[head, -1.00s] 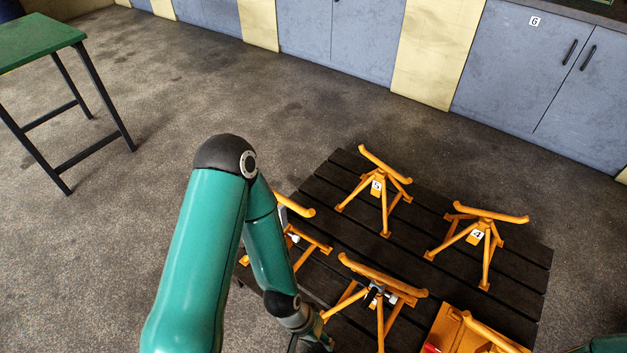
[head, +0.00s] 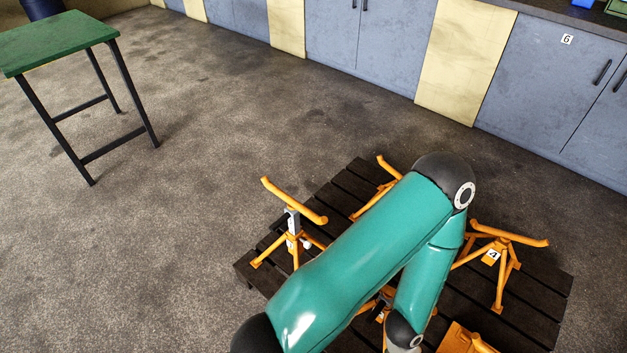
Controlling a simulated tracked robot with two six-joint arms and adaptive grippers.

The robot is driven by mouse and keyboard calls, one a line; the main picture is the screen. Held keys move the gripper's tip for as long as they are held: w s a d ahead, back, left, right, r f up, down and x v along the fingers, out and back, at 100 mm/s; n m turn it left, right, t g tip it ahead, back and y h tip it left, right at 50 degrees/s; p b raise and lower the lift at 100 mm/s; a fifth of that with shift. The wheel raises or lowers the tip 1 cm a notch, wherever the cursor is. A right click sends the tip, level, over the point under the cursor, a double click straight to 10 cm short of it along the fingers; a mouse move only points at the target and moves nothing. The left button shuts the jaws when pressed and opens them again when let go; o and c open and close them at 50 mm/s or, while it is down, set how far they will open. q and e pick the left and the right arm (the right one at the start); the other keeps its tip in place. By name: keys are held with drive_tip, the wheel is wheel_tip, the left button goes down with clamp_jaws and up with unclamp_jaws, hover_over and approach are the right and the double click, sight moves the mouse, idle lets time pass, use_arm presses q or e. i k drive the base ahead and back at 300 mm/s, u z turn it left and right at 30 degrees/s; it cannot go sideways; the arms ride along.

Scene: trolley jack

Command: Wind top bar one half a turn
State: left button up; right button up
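Several orange stands with long top bars stand on a dark slatted pallet (head: 340,184). The left stand's top bar (head: 295,201) is tilted, on a grey post (head: 293,222) with a small pale knob low down. Another top bar (head: 510,236) is on the right stand, labelled 4. A back stand (head: 388,168) shows partly behind my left arm. A front middle stand (head: 367,305) is mostly hidden by that arm. I cannot read a number 1 on any stand. My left wrist meets the bottom edge, with its gripper out of view. My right gripper is not in view.
An orange object (head: 462,340) is cut off at the bottom right. A green-topped table (head: 60,42) stands at the far left. Blue-grey cabinets (head: 545,95) line the back. The floor between table and pallet is clear.

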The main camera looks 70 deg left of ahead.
sight(293, 205)
drive_tip(key=u, duration=0.1)
drive_tip(key=k, duration=0.95)
drive_tip(key=u, duration=1.1)
drive_tip(key=i, duration=0.65)
drive_tip(key=z, duration=0.1)
drive_tip(key=k, duration=0.85)
drive_tip(key=u, duration=0.15)
drive_tip(key=i, duration=0.55)
